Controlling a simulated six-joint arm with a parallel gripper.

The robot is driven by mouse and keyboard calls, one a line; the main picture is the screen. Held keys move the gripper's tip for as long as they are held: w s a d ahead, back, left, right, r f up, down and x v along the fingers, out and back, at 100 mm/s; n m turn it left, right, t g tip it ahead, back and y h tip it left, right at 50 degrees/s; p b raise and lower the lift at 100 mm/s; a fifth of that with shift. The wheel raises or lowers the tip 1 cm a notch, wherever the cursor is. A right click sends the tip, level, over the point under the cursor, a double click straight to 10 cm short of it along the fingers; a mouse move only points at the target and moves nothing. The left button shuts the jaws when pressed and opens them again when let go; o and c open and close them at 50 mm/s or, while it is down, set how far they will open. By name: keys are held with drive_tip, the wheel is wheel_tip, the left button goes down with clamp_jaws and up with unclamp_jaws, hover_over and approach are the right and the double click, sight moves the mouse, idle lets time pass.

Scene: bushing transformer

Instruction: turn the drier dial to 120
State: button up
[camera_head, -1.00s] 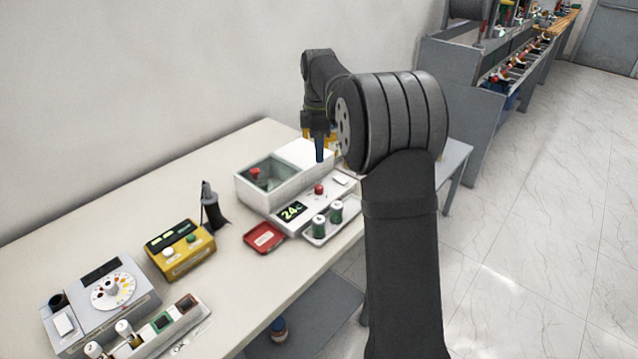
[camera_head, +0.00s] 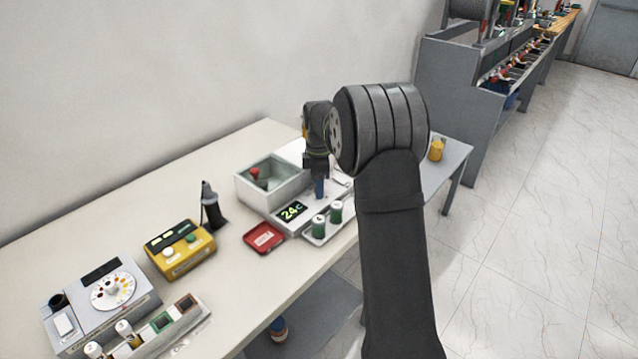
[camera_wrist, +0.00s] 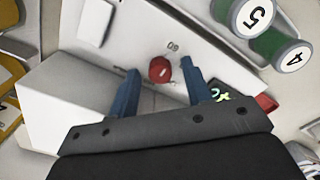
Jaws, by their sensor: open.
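The drier (camera_head: 272,198) is a white box with an open grey tank and a sloped front panel with a green display (camera_head: 292,211) reading about 24 C. Its red dial (camera_wrist: 160,69) shows in the wrist view, with a small pale mark on it and a printed number, seemingly 60, beside it. My gripper (camera_wrist: 158,66) is open, its two blue fingers on either side of the dial; I cannot tell whether they touch it. In the head view my gripper (camera_head: 319,187) is over the panel and hides the dial.
Green numbered cylinders (camera_head: 319,226) stand on a tray at the panel's front right. A red dish (camera_head: 263,237) lies left of them. A red knob (camera_head: 255,173) shows inside the tank. A yellow device (camera_head: 180,249) and a grey dial unit (camera_head: 100,300) stand further left.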

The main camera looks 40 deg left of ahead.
clamp_jaws()
drive_tip(key=shift+m, duration=0.3)
drive_tip(key=m, duration=0.9)
drive_tip(key=shift+m, duration=0.4)
drive_tip(key=m, duration=0.3)
drive_tip(key=shift+m, duration=0.3)
drive_tip(key=m, duration=0.3)
drive_tip(key=shift+m, duration=0.3)
drive_tip(key=m, duration=0.6)
drive_tip(key=shift+r, duration=0.1)
